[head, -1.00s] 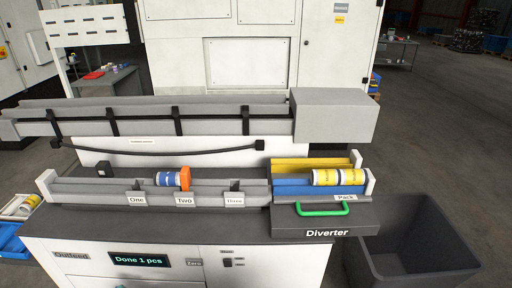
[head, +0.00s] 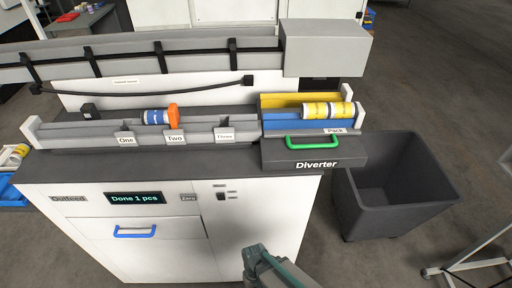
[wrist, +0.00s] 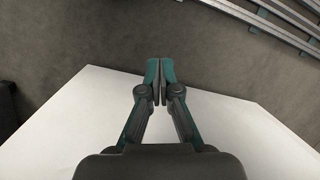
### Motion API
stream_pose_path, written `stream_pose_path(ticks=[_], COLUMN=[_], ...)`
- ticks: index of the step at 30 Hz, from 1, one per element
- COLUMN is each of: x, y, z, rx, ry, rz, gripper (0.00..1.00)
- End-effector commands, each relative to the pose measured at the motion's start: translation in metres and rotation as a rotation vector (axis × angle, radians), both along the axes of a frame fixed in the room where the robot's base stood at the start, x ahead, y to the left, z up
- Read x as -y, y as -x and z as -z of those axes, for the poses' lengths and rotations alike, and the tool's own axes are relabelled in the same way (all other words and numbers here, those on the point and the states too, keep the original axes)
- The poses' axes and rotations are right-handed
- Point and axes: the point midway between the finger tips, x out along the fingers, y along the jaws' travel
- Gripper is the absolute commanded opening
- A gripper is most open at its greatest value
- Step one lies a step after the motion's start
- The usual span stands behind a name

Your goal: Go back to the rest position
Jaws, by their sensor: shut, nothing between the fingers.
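My gripper (wrist: 160,68) is shut and empty in the wrist view, its fingertips together. Below it in that view are a white surface (wrist: 240,128) and the dark floor. In the head view a grey-green part of my arm shows at the bottom edge, in front of the white outfeed cabinet (head: 255,210). I cannot make out the fingertips there. No object is close to the fingers.
A blue-labelled roll (head: 156,117) lies beside an orange piece (head: 173,116) in the trough near "Two". A dark open bin (head: 395,205) stands right. The display (head: 134,198) reads "Done 1 pcs".

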Motion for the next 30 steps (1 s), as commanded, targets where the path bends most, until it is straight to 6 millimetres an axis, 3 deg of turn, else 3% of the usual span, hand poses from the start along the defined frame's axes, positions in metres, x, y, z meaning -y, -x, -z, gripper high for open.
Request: stream_pose_path(ticks=[1, 6, 12, 19, 30], x=[0.029, 0.104, 0.156, 0.180, 0.185], y=[0.010, 0.040, 0.067, 0.086, 0.086], z=[0.003, 0.007, 0.017, 0.024, 0.025], rx=[-0.049, -0.182, -0.257, -0.306, -0.311], ry=[0.049, 0.173, 0.212, 0.201, 0.196], rz=[0.019, 0.085, 0.217, 0.342, 0.375], gripper=[0.00, 0.00, 0.00, 0.00, 0.00])
